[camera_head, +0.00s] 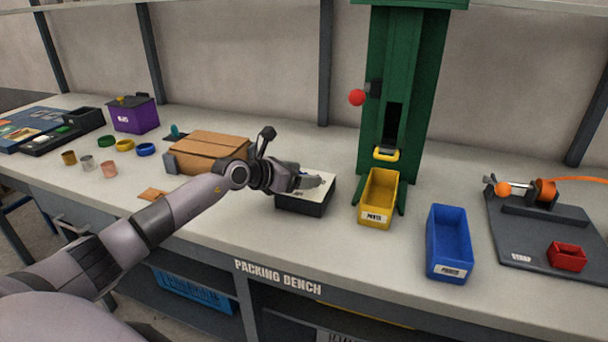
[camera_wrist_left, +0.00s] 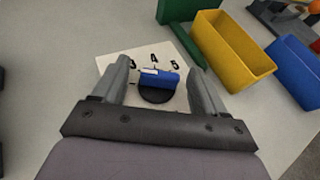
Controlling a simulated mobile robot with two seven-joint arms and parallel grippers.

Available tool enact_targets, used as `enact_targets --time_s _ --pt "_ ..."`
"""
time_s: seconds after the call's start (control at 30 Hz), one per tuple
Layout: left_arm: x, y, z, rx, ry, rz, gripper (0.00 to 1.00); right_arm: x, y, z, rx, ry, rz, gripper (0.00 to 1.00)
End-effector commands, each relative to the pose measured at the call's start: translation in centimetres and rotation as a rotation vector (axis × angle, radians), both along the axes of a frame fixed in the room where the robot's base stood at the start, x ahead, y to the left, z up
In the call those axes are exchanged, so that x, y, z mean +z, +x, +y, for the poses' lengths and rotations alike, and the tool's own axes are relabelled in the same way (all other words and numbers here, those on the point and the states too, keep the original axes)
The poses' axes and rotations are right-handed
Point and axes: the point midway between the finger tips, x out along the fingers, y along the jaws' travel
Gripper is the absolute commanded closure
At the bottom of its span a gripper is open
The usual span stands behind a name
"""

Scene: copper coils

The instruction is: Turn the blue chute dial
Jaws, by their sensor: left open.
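The blue dial (camera_wrist_left: 166,79) is a bar-shaped knob on a black disc, in the left wrist view. It sits on a dial box with a white top (camera_wrist_left: 112,62) that shows the numbers 3, 4 and 5. The knob lies roughly crosswise, with a white mark at its left end. In the head view the dial box (camera_head: 303,207) has dark sides, and my gripper hides most of the knob. My left gripper (camera_head: 312,182) is over the box. In the left wrist view its open fingers (camera_wrist_left: 160,72) stand on either side of the knob, with gaps visible. My right gripper is not in view.
A green chute tower (camera_head: 377,60) with a yellow bin (camera_head: 377,213) stands right of the dial box. A blue bin (camera_head: 449,235) is further right. A cardboard box (camera_head: 208,152) is close on the left. The bench's front strip is clear.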

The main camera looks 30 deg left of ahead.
Motion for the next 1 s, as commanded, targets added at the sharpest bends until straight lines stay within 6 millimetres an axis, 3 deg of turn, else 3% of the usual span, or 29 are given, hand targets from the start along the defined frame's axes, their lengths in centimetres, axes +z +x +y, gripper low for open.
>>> enact_targets --time_s 0.47,0.6,0.63,1.0 --pt "-0.4 0.9 -0.3 -0.001 0.0 0.0 0.28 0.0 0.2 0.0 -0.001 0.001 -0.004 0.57" --pt "-0.4 0.9 -0.3 -0.001 0.0 0.0 0.73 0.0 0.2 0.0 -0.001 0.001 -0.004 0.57" --pt "-0.4 0.9 -0.3 -0.001 0.0 0.0 0.79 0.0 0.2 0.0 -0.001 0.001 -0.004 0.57" --pt "-0.7 1.0 -0.3 -0.026 -0.002 -0.003 0.79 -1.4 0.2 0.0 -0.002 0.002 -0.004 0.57"
